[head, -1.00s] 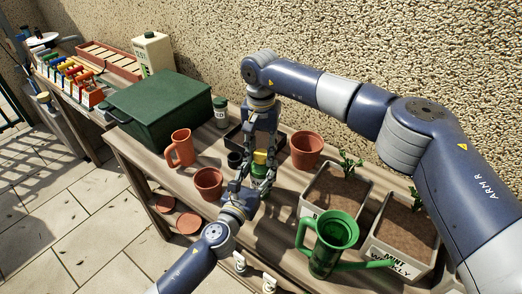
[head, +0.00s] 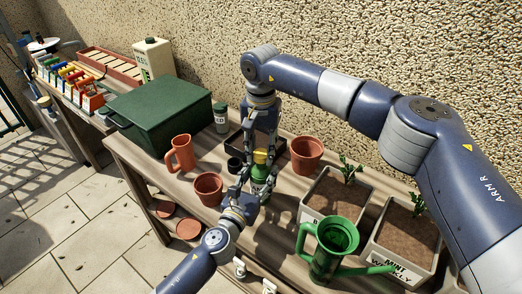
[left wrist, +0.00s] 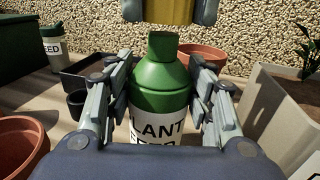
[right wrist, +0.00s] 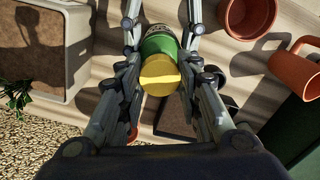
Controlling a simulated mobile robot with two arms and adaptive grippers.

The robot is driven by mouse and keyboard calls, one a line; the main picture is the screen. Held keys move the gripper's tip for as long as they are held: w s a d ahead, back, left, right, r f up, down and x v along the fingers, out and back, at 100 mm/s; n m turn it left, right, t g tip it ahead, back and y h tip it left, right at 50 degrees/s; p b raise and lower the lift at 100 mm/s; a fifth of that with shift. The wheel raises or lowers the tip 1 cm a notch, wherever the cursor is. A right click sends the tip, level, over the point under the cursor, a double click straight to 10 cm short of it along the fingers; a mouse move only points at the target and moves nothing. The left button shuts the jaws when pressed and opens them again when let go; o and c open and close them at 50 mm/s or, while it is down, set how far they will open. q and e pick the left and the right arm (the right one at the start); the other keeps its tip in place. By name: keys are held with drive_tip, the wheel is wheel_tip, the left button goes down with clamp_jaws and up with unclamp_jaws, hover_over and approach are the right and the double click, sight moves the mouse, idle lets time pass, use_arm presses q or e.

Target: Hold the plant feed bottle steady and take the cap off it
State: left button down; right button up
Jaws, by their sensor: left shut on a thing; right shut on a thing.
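The plant feed bottle (left wrist: 160,88) is green with a white label and stands upright on the bench. In the left wrist view, my left gripper (left wrist: 162,72) is shut around its body, one finger on each side. The yellow cap (right wrist: 160,76) is between the fingers of my right gripper (right wrist: 162,68), which is shut on it. In the left wrist view a narrow gap shows between the cap's lower edge and the bare green bottle neck (left wrist: 161,42). In the head view my right gripper (head: 261,150) comes from above, over my left gripper (head: 257,182).
Terracotta pots (head: 306,154) stand on both sides, with an orange mug (head: 180,154) further left. A dark tray (left wrist: 90,72) lies behind the bottle. The green watering can (head: 328,255) and planters (head: 332,200) stand to the right; a green box (head: 160,112) is left.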

sight(261, 153)
drive_tip(key=shift+r, duration=0.1)
drive_tip(key=shift+r, duration=1.9)
use_arm(q)
drive_tip(key=c, duration=0.6)
unclamp_jaws()
drive_tip(key=shift+c, duration=0.2)
drive_tip(key=shift+s, duration=0.1)
